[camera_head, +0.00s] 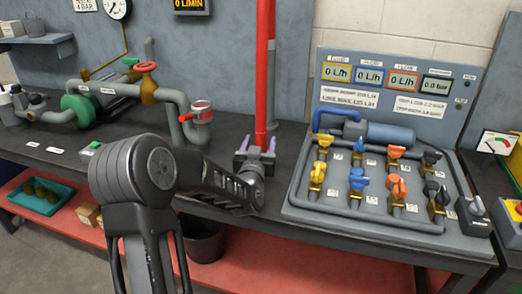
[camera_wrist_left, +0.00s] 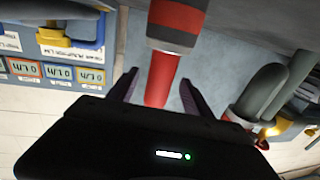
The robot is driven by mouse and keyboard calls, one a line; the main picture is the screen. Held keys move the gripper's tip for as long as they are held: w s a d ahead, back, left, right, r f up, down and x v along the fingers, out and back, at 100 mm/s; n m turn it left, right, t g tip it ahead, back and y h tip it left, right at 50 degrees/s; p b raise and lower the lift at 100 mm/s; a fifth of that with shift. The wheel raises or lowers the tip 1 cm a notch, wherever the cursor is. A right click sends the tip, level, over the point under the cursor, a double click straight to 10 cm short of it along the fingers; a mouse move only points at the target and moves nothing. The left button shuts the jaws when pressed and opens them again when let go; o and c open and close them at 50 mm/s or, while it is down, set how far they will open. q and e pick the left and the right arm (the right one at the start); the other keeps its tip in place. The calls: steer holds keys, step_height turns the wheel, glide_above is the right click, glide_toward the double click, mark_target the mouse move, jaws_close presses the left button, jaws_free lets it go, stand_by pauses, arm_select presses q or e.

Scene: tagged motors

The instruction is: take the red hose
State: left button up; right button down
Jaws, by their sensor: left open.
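The red hose (camera_head: 264,65) shows as a tall upright red tube in the middle of the head view. Its lower part goes down behind my left gripper (camera_head: 257,142). The gripper is open, its two purple fingers on either side of the hose's line. In the left wrist view, my left gripper (camera_wrist_left: 158,82) is open and the red hose (camera_wrist_left: 159,78) shows between the fingers, with dark and grey bands beyond them. No finger is seen touching it. I cannot tell how deep between the fingers it sits. My right gripper is in neither view.
A valve panel (camera_head: 377,140) with coloured handles stands close on the right. Grey-green pipes with a red-capped fitting (camera_head: 195,115) and a green pump (camera_head: 80,110) stand on the left. A dark bucket (camera_head: 205,240) is below the bench edge.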

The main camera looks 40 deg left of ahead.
arm_select(q)
steer(key=x, duration=0.4)
steer(key=shift+w+a+p, duration=0.1)
steer(key=shift+w+p, duration=0.2)
steer(key=shift+p, duration=0.05)
steer(key=shift+r, duration=0.1)
steer(key=shift+c, duration=0.6)
jaws_close()
